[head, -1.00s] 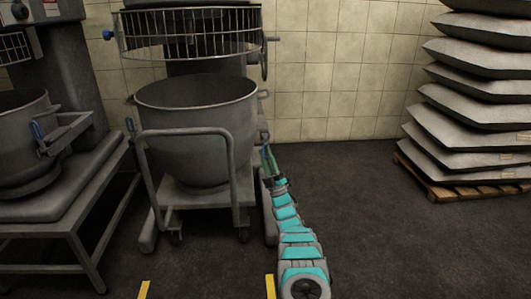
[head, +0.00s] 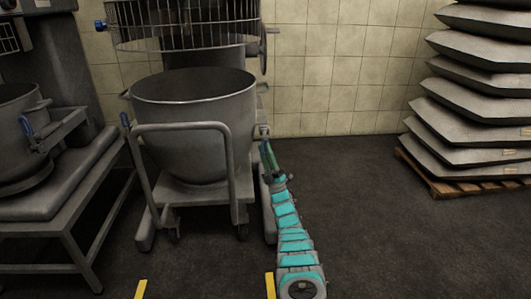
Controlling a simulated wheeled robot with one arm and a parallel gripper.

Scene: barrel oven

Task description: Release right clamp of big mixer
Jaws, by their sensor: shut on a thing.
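The big mixer has a large grey bowl (head: 193,120) on a wheeled trolley, with a wire guard (head: 185,28) above it. The right clamp sits at the bowl's right side, where a small grey bracket (head: 264,131) shows; its handle is mostly hidden by my gripper. The grip itself is small and dark.
The trolley's push frame (head: 182,128) stands in front of the bowl, left of my arm. A smaller mixer (head: 22,140) stands on a table at left. Stacked sacks (head: 470,117) on a wooden pallet (head: 470,188) are at right. The floor between is clear.

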